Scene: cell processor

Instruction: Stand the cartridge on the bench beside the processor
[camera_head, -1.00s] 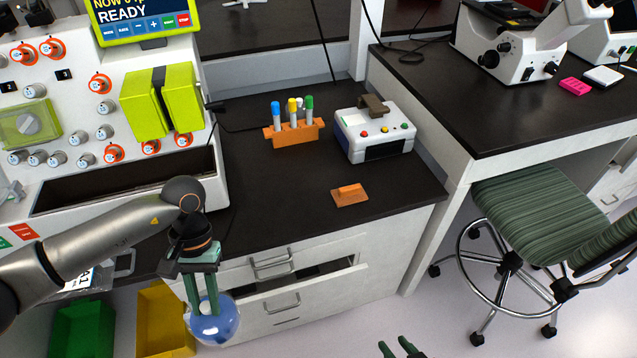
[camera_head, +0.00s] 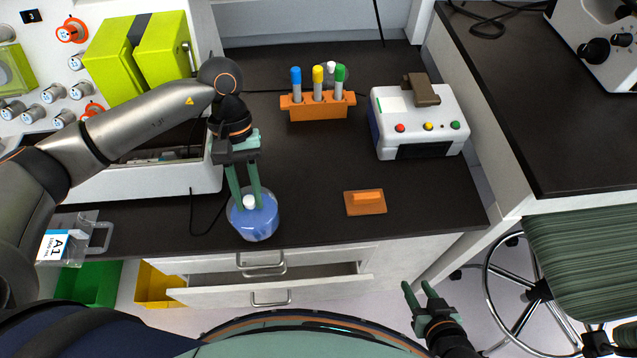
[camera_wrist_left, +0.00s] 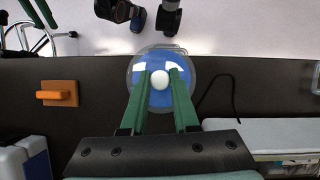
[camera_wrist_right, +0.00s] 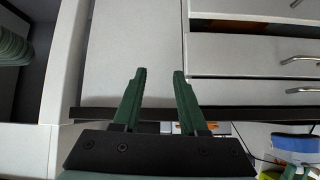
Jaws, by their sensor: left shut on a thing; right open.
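A round clear vessel with blue contents and a white knob, which I take to be the cartridge (camera_head: 255,222), hangs upright from my left gripper (camera_head: 251,203). My left gripper is shut on the knob; the left wrist view shows the knob (camera_wrist_left: 159,79) between the green fingers. The cartridge appears over the bench's front edge strip; whether it touches the bench is unclear. The white processor (camera_head: 150,182) with green blocks stands at the left, partly hidden by my left arm.
An orange block on a plate (camera_head: 366,202) lies right of the cartridge. An orange tube rack (camera_head: 318,108) and a white box with buttons (camera_head: 420,120) stand behind. A clear box labelled A1 (camera_head: 75,240) is at the left edge. A drawer (camera_head: 270,290) is partly open.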

